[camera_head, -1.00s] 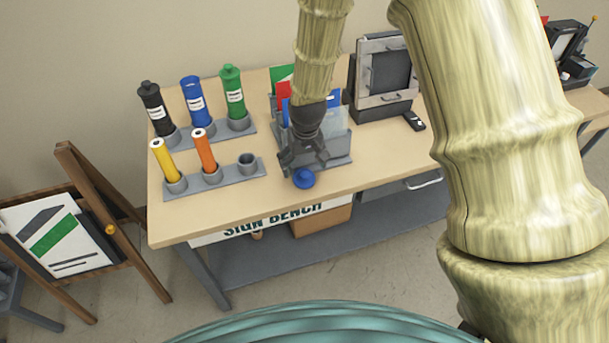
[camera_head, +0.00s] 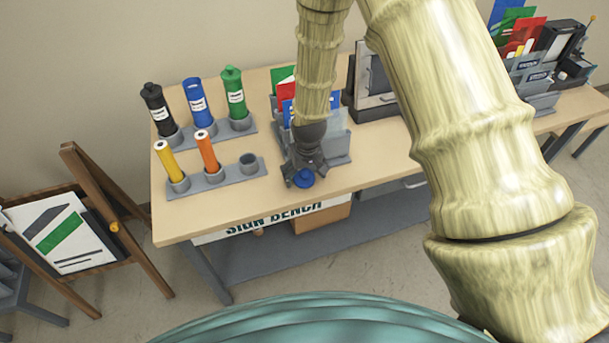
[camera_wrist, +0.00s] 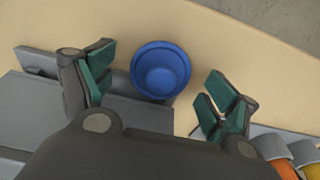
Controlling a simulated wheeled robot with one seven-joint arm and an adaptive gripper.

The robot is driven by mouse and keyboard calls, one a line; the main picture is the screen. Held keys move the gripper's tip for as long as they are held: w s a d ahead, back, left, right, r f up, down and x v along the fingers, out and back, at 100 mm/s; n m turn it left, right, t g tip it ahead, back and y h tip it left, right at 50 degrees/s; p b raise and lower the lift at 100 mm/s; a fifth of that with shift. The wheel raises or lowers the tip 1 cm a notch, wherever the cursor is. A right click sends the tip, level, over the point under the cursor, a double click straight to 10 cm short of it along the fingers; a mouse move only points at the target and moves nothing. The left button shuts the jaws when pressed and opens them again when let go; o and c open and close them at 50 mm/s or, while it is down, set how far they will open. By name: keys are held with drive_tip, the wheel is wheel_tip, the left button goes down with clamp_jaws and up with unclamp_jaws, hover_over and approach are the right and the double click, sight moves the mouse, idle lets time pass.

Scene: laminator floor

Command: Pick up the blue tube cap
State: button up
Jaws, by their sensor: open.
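The blue tube cap (camera_head: 304,179) sits on the bench top close to its front edge. In the wrist view the cap (camera_wrist: 160,70) is a round blue disc with a raised rim, lying between my fingers and a little beyond them, nearer the left finger. My gripper (camera_head: 303,172) is open and points down at the cap, hiding part of it in the head view. In the wrist view the green-padded fingers of my gripper (camera_wrist: 157,90) are spread to either side of the cap. I see no clear contact.
A grey file holder (camera_head: 338,146) with coloured sheets stands just behind my gripper. A grey rack (camera_head: 228,178) with yellow and orange tubes and one empty socket is to the left. Black, blue and green tubes (camera_head: 236,97) stand behind it. The bench edge is close in front.

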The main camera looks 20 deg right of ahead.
drive_tip(key=c, duration=0.9)
drive_tip(key=shift+c, duration=0.3)
drive_tip(key=shift+r, duration=0.2)
